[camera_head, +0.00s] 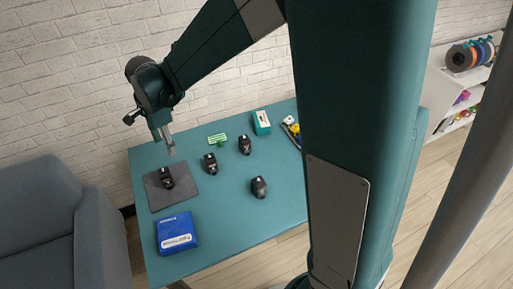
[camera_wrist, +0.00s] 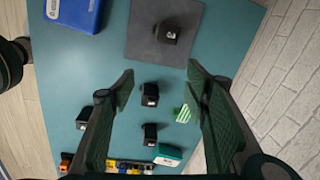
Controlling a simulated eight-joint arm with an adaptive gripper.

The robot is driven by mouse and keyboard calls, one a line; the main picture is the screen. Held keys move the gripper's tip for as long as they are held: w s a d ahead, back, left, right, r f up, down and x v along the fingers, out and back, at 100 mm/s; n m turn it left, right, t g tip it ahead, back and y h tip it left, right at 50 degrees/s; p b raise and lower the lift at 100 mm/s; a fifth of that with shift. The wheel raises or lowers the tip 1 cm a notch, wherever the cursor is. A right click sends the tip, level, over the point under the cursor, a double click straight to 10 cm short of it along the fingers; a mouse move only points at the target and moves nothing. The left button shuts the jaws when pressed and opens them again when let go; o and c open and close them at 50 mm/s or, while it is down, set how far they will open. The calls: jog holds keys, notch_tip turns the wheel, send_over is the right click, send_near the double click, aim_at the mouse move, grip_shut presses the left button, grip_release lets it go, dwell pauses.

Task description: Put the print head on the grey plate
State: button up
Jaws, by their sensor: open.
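A small black print head (camera_head: 167,180) rests on the grey plate (camera_head: 186,189) at the table's left side; both also show at the top of the wrist view, the print head (camera_wrist: 169,36) on the plate (camera_wrist: 140,42). Three similar black pieces stand on the teal table off the plate: one near the plate (camera_head: 210,164), one farther back (camera_head: 244,147) and one toward the front (camera_head: 259,188). My gripper (camera_head: 170,145) is open and empty, above the table near the plate's back edge. Its fingers (camera_wrist: 160,80) are apart in the wrist view.
A blue box (camera_head: 177,234) lies in front of the plate. A green-striped block (camera_head: 217,139), a teal-and-white box (camera_head: 261,122) and a tray of colourful parts (camera_head: 291,130) are toward the back. A grey armchair (camera_head: 45,225) stands left. The table's front middle is clear.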

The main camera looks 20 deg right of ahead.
jog(key=s+d+r+n+t, duration=0.2)
jog(key=s+d+r+n, duration=0.3)
jog(key=s+d+r, duration=0.3)
jog(key=s+d+r+n+t, duration=0.2)
jog(key=s+d+r+n, duration=0.35)
jog(key=s+d, duration=0.45)
jog(key=s+d+f+n+t, duration=0.1)
jog(key=s+d+n+t, duration=0.1)
jog(key=s+d+n, duration=0.3)
jog(key=s, duration=0.3)
jog(key=shift+s+d, duration=0.15)
jog(key=shift+d, duration=0.05)
